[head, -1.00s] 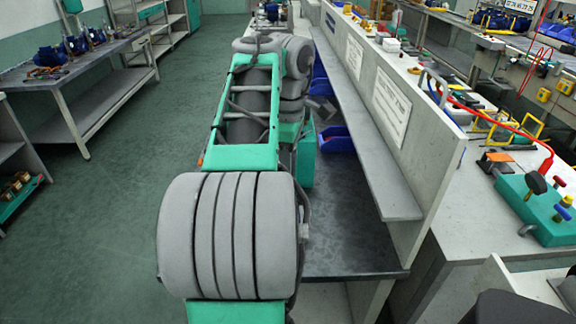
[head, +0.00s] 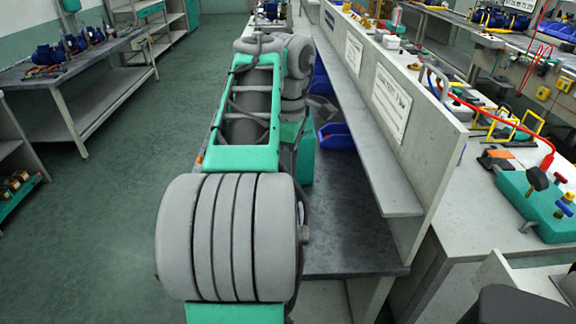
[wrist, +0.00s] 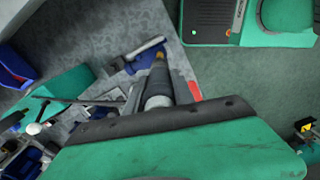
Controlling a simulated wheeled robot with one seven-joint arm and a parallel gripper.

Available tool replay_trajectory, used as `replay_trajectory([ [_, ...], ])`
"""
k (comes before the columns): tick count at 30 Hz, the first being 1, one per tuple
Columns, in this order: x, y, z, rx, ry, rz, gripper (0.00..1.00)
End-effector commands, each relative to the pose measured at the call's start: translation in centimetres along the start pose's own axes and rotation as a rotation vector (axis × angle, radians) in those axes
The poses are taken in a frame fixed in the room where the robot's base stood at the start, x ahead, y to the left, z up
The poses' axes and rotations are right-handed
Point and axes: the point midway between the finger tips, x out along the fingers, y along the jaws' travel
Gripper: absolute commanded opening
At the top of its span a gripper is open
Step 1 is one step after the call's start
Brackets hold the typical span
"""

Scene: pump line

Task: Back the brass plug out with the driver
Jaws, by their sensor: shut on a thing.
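My gripper (wrist: 150,88) shows in the wrist view above the green and black wrist housing. In the head view my own arm fills the middle and hides my gripper.
A grey bench (head: 345,235) with an upright panel (head: 390,95) stands right of my arm. A blue bin (head: 337,136) sits under its shelf. A green block with knobs (head: 535,205) is on the right-hand bench. Open green floor (head: 100,220) lies to the left.

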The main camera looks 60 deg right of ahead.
Motion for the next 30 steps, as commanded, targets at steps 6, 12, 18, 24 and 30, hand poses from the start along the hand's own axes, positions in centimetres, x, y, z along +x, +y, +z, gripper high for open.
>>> replay_trajectory([
  [6, -0.08, 0.02, 0.0, 0.0, 0.0, 0.002, 0.0],
  [12, -0.05, 0.02, 0.0, 0.0, 0.0, 0.002, 0.0],
  [18, 0.19, 0.01, 0.0, -0.001, 0.0, 0.002, 0.0],
  [24, 0.42, 0.01, 0.0, -0.001, 0.0, 0.002, 0.0],
  [30, 0.66, 0.01, 0.0, 0.0, 0.0, 0.002, 0.0],
])
